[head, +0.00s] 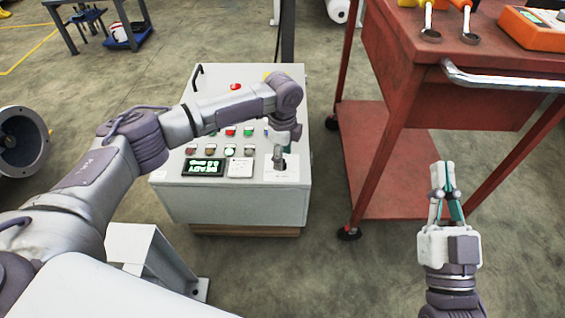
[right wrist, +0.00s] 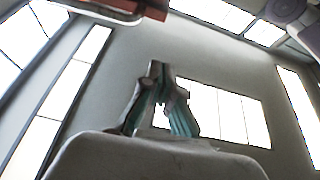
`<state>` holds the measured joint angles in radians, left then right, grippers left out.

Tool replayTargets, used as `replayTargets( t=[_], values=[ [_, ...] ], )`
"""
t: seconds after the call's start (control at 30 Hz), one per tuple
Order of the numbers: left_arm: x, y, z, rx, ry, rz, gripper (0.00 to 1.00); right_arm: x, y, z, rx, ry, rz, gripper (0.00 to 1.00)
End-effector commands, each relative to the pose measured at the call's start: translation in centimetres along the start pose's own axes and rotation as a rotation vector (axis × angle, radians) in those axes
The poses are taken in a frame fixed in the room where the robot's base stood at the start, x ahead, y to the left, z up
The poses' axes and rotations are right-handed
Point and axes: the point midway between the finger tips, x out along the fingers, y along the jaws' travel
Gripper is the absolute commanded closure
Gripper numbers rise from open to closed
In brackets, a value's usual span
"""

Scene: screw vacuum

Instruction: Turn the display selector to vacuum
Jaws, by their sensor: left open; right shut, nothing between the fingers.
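A grey control box (head: 240,200) stands on the floor in the middle of the head view. Its sloped top has a lit green display (head: 204,167), and a white label plate (head: 285,177) at its lower right with a dark selector partly hidden by my gripper. My left gripper (head: 279,164) points down over this plate, its fingers at the selector; whether they touch it cannot be told. It is open. My right gripper (head: 443,166) is shut and empty, raised at the right of the head view, apart from the box. It also shows in the right wrist view (right wrist: 158,68).
Coloured buttons, a red stop button (head: 236,87) and a small white panel (head: 240,167) share the box top. A red tool cart (head: 440,70) stands to the right, with tools and an orange device (head: 535,27) on it. Floor between cart and box is narrow.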

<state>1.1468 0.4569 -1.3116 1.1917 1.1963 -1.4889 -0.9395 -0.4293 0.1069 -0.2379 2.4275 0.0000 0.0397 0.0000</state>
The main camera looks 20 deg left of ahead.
Motion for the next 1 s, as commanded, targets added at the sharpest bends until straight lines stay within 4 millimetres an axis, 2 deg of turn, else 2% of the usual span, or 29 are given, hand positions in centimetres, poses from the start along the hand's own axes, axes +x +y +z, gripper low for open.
replayTargets(
  t=[0.03,0.23,0.6,0.67,0.93,1.0],
  values=[
    [0.7,0.0,0.0,0.0,0.0,0.001,0.44,-0.1,-0.1,-0.6,0.002,0.047,-0.002,1.0],
    [2.0,0.0,0.0,0.0,0.0,0.0,0.44,-0.3,-0.4,-2.8,0.007,0.175,-0.008,1.0],
    [2.2,0.0,0.0,0.0,0.0,0.0,0.44,-0.4,-0.4,-3.5,0.009,0.209,-0.009,1.0],
    [2.2,0.0,0.0,0.0,0.0,0.0,0.52,-0.4,-0.4,-3.4,0.009,0.208,-0.009,1.0],
    [2.2,0.0,0.0,0.0,0.0,0.0,0.97,-0.4,-0.4,-3.4,0.008,0.207,-0.009,1.0],
    [2.2,0.0,0.0,0.0,0.0,0.0,1.0,-0.4,-0.4,-3.4,0.008,0.207,-0.009,1.0]
  ],
)
